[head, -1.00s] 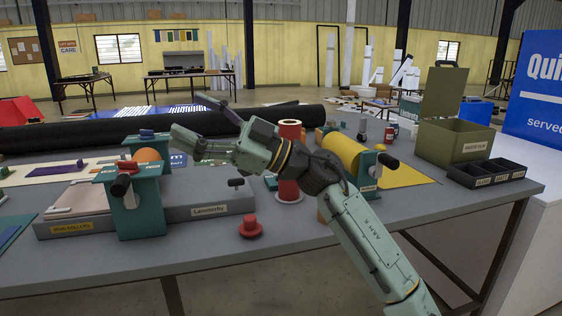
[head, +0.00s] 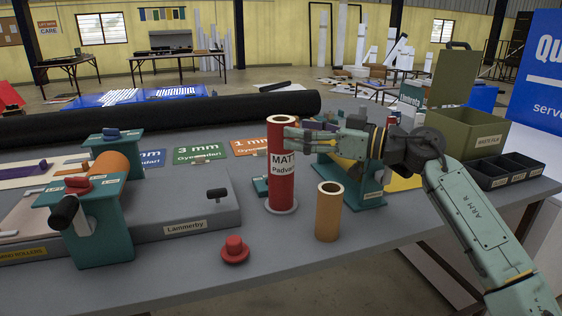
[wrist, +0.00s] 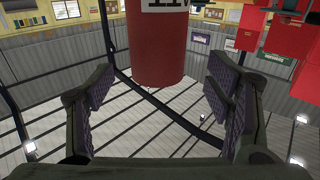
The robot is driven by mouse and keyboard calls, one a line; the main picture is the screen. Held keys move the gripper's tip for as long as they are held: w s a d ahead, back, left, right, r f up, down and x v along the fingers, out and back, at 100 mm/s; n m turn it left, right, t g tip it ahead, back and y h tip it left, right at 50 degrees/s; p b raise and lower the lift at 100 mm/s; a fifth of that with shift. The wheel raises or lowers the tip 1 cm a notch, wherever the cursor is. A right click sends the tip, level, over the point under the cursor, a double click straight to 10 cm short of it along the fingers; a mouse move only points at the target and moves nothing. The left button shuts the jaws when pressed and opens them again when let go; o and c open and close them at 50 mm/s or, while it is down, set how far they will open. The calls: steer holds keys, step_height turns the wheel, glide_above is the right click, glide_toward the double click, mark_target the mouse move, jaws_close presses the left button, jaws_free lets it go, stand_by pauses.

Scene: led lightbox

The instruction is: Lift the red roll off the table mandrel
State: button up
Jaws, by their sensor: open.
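The red roll (head: 283,190) stands upright on the table in the head view, its hollow core showing at the top and a white "MATT" label on its side. A pale round base (head: 281,208) shows under it; the mandrel inside is hidden. My gripper (head: 292,135) reaches in level from the right near the roll's top. One finger overlaps the roll's front in the picture. In the wrist view the roll (wrist: 156,45) appears between the open fingertips (wrist: 163,78), with space on both sides. I see no contact.
A red knobbed cap (head: 235,250) and an orange tube (head: 328,215) stand in front of the roll. A teal roller stand (head: 110,225) is on the left. The olive bin (head: 465,135) and black trays (head: 510,168) are at right. A long black roll (head: 150,118) lies behind.

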mark_target(281, 125)
steer(key=x, duration=0.1)
steer(key=p+x, duration=0.1)
steer(key=x, duration=0.1)
steer(key=p+x, duration=0.1)
steer(key=shift+w+a+r, duration=0.3)
steer(key=shift+r, duration=0.1)
steer(key=shift+w+a+f, duration=0.1)
steer(key=shift+w+a, duration=0.05)
steer(key=shift+a, duration=0.15)
steer(key=shift+c, duration=0.5)
jaws_close()
